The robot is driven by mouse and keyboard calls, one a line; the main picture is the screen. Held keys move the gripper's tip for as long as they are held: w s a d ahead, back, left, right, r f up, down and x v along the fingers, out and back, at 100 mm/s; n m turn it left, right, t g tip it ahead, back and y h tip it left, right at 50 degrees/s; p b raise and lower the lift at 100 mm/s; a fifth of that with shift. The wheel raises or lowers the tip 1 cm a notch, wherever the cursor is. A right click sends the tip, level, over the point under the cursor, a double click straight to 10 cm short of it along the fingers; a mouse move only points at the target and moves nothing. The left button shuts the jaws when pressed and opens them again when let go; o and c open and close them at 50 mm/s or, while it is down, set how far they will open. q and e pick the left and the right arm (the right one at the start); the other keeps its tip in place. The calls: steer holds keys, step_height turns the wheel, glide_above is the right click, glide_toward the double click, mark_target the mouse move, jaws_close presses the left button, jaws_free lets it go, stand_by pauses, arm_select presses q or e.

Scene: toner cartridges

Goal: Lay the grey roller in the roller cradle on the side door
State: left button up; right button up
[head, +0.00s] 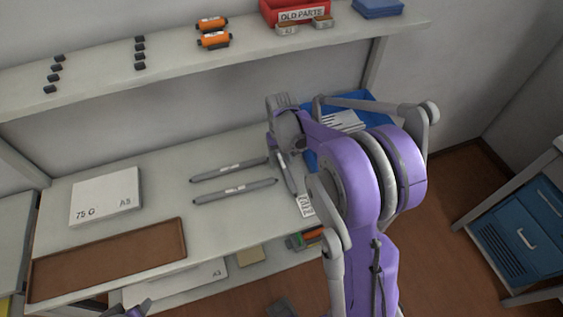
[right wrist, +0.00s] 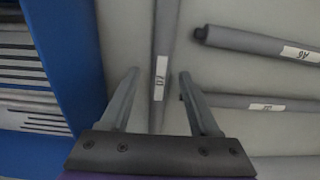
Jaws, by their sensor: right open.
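Several dark grey rollers with white labels lie on the worktop. Two lie side by side: an upper one (head: 215,173) and a lower one (head: 215,196). A third roller (head: 289,178) lies crosswise to them, under my right gripper (head: 287,150). In the right wrist view, my right gripper (right wrist: 158,75) is open, with one finger on each side of this third roller (right wrist: 163,45); I see gaps on both sides. Part of the roller is hidden by the gripper's base. I cannot make out a side door or roller cradle. My left gripper is not clearly seen.
A blue tray (right wrist: 58,35) with pale slatted pieces stands close beside the third roller. A paper pack (head: 105,195) and a brown tray (head: 105,261) lie at left. The upper shelf (head: 100,88) holds orange cartridges (head: 213,39), small black pieces and a red bin (head: 275,17).

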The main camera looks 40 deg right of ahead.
jaws_close()
stand_by(0.3)
stand_by(0.3)
